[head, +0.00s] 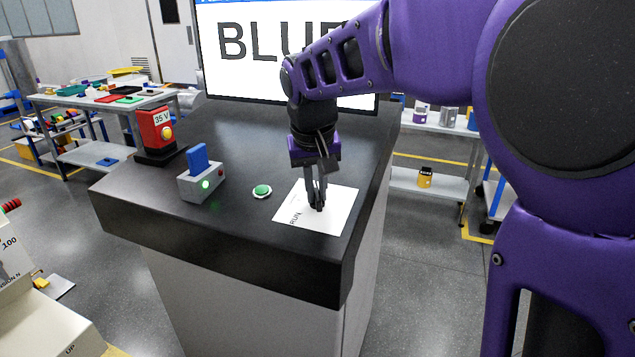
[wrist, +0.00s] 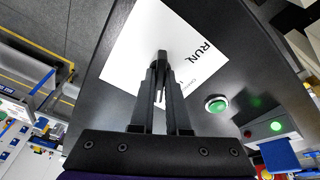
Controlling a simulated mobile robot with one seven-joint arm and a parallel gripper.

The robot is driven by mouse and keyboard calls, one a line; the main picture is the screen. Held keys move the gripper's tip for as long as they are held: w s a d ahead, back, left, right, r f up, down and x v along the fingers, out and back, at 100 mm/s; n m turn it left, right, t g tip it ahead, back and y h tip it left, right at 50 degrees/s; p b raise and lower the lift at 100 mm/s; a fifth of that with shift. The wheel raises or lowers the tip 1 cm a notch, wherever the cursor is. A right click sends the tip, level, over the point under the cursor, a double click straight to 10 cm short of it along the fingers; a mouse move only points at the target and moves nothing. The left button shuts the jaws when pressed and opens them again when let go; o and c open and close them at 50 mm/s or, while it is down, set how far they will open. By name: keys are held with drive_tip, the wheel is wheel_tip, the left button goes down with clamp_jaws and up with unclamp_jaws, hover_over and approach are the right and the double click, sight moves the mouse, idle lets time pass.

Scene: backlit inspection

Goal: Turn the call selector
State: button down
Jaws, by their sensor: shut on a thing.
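The call selector is a small black knob (wrist: 162,58) on a white card (head: 342,207) printed RUN, lying on the dark counter top. In the head view the knob is mostly hidden by my fingers. My gripper (head: 316,200) points straight down over the card, its fingers shut on the knob. In the wrist view my gripper (wrist: 162,85) shows its two fingers at either side of the knob. The card (wrist: 130,62) carries the word RUN and smaller print, too small to read.
A green button (head: 262,191), a grey box with a blue paddle and green light (head: 201,183), and a red 35 V unit (head: 157,128) stand left on the counter (head: 240,230). A screen (head: 240,75) reading BLUE, partly hidden by my arm, stands behind.

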idle(0.5)
drive_tip(key=c, duration=0.9)
unclamp_jaws()
drive_tip(key=shift+r, duration=0.15)
drive_tip(key=p+v, duration=0.2)
drive_tip(key=v, duration=1.5)
drive_tip(key=shift+r, duration=0.1)
